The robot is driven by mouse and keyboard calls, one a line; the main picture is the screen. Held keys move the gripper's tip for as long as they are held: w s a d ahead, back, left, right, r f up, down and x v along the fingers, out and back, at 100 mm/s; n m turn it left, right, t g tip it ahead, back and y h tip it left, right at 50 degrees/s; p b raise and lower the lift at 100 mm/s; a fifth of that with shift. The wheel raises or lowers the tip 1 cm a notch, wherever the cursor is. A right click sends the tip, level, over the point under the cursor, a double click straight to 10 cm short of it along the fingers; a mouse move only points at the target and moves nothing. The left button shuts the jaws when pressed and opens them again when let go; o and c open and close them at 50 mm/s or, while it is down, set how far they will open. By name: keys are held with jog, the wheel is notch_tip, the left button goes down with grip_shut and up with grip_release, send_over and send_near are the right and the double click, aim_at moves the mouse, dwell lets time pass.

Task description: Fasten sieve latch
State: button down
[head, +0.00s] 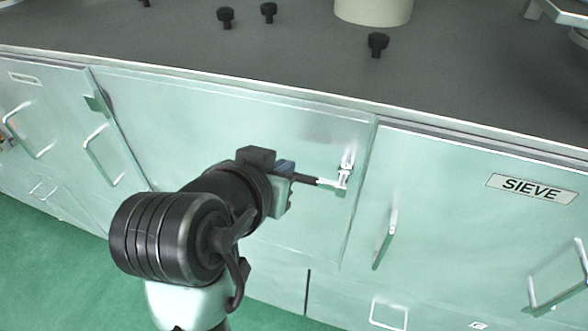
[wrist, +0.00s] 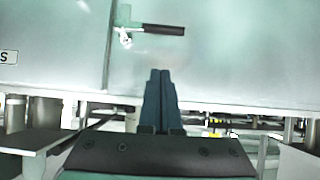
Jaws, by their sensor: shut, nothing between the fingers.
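The sieve latch (head: 345,172) is a small bright metal fitting at the seam left of the door labelled SIEVE (head: 530,188). Its lever lies about level and points left in the head view, away from that door. The lever has a black grip (head: 303,180). In the wrist view, the black grip (wrist: 163,30) points right from the latch (wrist: 124,36). My gripper (head: 286,168) is close to the grip's end, its tips partly hidden in the head view. In the wrist view, its dark blue fingers (wrist: 160,73) are together and empty, apart from the grip in the picture.
The cabinet front has several bar handles, one (head: 386,240) standing out right of the latch. A grey worktop (head: 300,62) above carries black knobs (head: 377,45) and a pale round vessel (head: 373,10). The green floor (head: 60,260) at lower left is clear.

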aim_at(314, 179)
jog(key=w+d+f+p, duration=0.1)
jog(key=w+f+p, duration=0.1)
jog(key=w+f, duration=0.3)
jog(key=shift+d+f+p, duration=0.3)
jog(key=shift+d+f, duration=0.05)
jog(key=shift+f, duration=0.7)
jog(key=shift+w+f, duration=0.15)
jog(key=shift+w, duration=0.05)
